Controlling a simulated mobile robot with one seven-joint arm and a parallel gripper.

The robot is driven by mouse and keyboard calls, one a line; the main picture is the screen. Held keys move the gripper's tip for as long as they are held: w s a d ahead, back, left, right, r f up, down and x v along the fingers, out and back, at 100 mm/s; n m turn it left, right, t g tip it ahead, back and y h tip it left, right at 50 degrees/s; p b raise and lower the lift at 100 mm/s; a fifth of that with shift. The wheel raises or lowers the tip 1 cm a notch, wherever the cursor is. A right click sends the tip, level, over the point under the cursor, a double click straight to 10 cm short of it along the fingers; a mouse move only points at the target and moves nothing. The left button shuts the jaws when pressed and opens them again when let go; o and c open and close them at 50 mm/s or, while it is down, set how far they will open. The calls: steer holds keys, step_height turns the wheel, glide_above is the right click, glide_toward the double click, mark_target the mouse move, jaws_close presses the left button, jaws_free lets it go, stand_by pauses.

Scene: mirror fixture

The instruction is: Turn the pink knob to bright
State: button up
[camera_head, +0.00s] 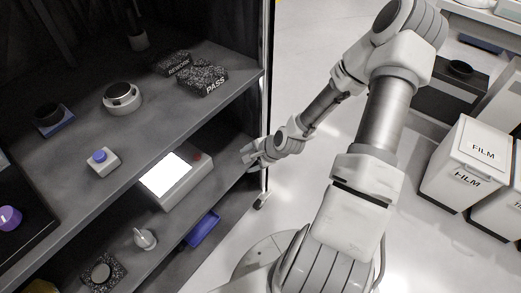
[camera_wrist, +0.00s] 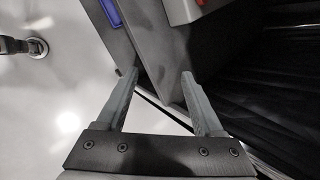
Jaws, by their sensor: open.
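A small reddish-pink knob (camera_head: 197,156) sits on the right end of a light-coloured box with a glowing white panel (camera_head: 166,174), on the middle shelf. In the wrist view the box's corner (camera_wrist: 184,12) shows at the top edge, with a bit of the red knob (camera_wrist: 201,2) cut off by the frame. My gripper (camera_head: 247,155) is to the right of the box, at the shelf's front edge, apart from the knob. In the wrist view my gripper (camera_wrist: 160,76) is open and empty, its fingers wide apart. Any markings on the knob are too small to read.
The shelf's upright post (camera_head: 266,90) stands close beside my gripper. A blue tray (camera_head: 202,230) lies below the box. The upper shelf holds a round metal-rimmed object (camera_head: 122,98), a blue-topped button box (camera_head: 102,161) and speckled blocks (camera_head: 203,81). White FILM bins (camera_head: 466,165) stand at right.

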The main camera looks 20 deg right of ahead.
steer(key=shift+d+r+n, duration=0.4)
steer(key=shift+d+r, duration=0.25)
steer(key=shift+d, duration=0.25)
steer(key=shift+h, duration=0.3)
